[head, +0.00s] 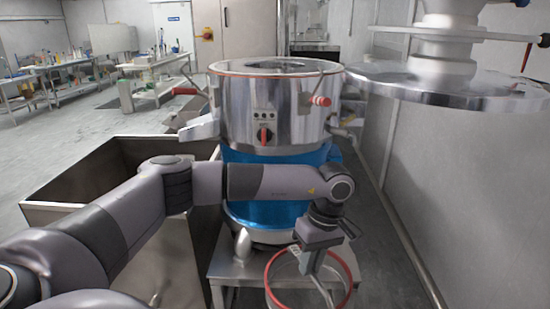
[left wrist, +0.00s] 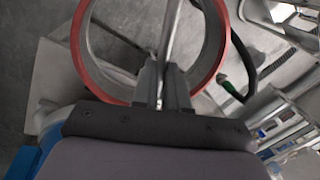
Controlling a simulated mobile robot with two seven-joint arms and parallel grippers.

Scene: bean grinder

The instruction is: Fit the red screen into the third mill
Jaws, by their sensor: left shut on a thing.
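The red screen is an open metal ring with a red rim (head: 350,290) and a bar across it. It is at the bottom of the head view, right of centre, and in the left wrist view (left wrist: 82,50). My left gripper (head: 311,262) points down and is shut on the bar; its fingers also show in the left wrist view (left wrist: 163,88). A large steel mill (head: 240,110) with a blue lower body stands behind the screen and my forearm. My forearm hides part of the blue body. I cannot tell whether this is the third mill. My right gripper is not in view.
An open steel bin (head: 75,190) stands left of the mill. A steel stand (head: 225,268) is under the mill. A round steel plate (head: 460,88) hangs at upper right beside the wall. Benches with bottles (head: 60,70) are far left. Bare floor lies between.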

